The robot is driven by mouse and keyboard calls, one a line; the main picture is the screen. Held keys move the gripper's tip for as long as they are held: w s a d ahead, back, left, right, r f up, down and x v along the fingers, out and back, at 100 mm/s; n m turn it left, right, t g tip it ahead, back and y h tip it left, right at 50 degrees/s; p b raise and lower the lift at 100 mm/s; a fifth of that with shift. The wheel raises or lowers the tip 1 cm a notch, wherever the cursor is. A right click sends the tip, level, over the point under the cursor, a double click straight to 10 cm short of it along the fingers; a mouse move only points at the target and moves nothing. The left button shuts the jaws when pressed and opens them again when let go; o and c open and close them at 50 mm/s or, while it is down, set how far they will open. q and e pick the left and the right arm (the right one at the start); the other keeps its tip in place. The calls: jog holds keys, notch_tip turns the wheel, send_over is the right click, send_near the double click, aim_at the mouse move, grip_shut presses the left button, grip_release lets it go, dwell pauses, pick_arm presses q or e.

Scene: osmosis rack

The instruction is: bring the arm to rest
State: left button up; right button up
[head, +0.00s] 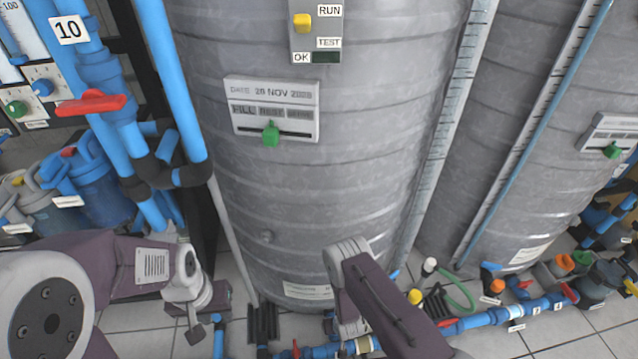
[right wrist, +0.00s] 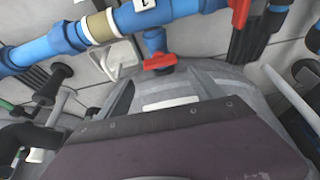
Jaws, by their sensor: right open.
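My left arm comes in at the lower left of the head view. Its gripper (head: 196,332) points down in front of the big grey tank's foot; its small dark fingers are too unclear to tell open from shut. My right arm (head: 385,300) reaches in at the bottom centre, its grey joint in front of the same tank. The arm hides its own gripper there. In the right wrist view the purple and grey body of my right gripper (right wrist: 185,140) fills the lower part. It is open, and I see nothing held in it.
The ribbed grey tank (head: 330,190) stands close in front of both arms, with a second tank (head: 530,120) to its right. Blue pipes (head: 125,85) with a red handle (head: 92,103) rise at left. Low blue pipes (head: 510,312) run along the tiled floor; one (right wrist: 130,20) crosses the wrist view above a red valve (right wrist: 160,62).

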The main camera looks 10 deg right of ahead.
jog(key=w+d+r+g, duration=0.1)
jog(key=w+r, duration=0.1)
jog(key=r, duration=0.9)
jog(key=w+d+r+g, duration=0.1)
jog(key=w+r, duration=0.1)
jog(key=r, duration=0.9)
jog(key=s+d+r+g, duration=0.1)
jog(key=s+d+r, duration=0.3)
jog(key=s+r, duration=1.05)
notch_tip(320, 180, up, 35)
jog(key=w+p, duration=0.1)
jog(key=p, duration=3.2)
jog(key=shift+a+r, duration=0.15)
